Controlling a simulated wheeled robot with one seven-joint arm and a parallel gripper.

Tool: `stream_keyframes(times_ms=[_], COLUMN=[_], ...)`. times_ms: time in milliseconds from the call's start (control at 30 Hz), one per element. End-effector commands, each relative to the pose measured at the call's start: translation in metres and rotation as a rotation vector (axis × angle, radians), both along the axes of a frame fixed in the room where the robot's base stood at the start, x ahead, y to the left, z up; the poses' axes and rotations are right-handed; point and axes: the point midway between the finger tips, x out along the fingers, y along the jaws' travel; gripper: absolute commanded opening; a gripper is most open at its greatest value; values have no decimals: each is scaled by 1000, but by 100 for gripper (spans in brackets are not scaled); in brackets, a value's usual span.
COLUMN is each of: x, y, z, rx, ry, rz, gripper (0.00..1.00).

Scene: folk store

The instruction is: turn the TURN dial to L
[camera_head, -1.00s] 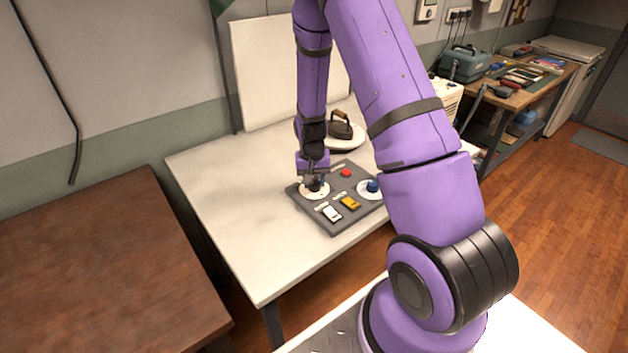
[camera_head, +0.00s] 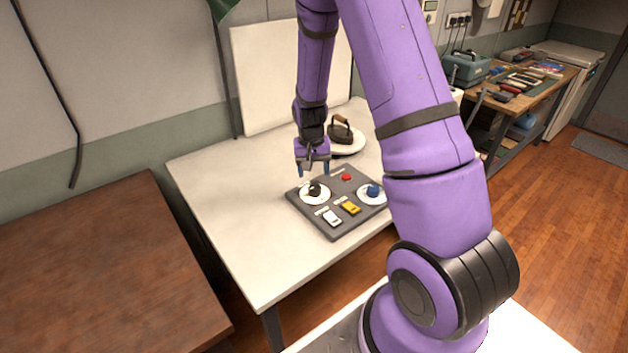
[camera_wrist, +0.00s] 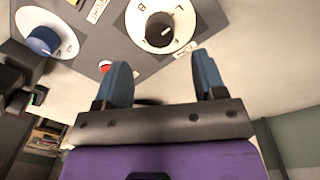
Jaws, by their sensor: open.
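The grey control panel (camera_head: 335,223) lies on the white table. A black dial (camera_head: 314,189) on a round white plate sits at its left; in the wrist view the same dial (camera_wrist: 159,29) shows a white pointer mark and letters around its plate, too small to read surely. A blue dial (camera_head: 373,190) on another white plate sits at the panel's right, and at the upper left of the wrist view (camera_wrist: 42,40). I cannot tell for sure which dial is labelled TURN. My gripper (camera_head: 313,172) is open and empty, above and behind the black dial, apart from it; its blue fingers (camera_wrist: 165,80) show in the wrist view.
The panel also carries a red button (camera_head: 347,177), a white switch (camera_head: 332,217) and a yellow switch (camera_head: 351,208). An old iron (camera_head: 341,131) stands on a white plate behind. The table's left part (camera_head: 225,205) is clear. A brown table (camera_head: 95,265) stands at left.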

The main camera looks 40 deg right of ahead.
Motion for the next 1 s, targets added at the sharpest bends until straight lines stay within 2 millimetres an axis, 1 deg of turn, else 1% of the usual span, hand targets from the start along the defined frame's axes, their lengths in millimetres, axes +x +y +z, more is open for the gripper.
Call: stream_keyframes(times_ms=[33,100,200,333,500,1000], x=[1,1,2,1,1,1], y=[1,2,2,2,2,3], z=[10,21,34,44,48,50], rx=[-1,-1,0,0,0,0], ry=[-3,-3,-2,0,1,-1], rz=[1,2,2,1,1,2], gripper=[64,64,64,64,64,64])
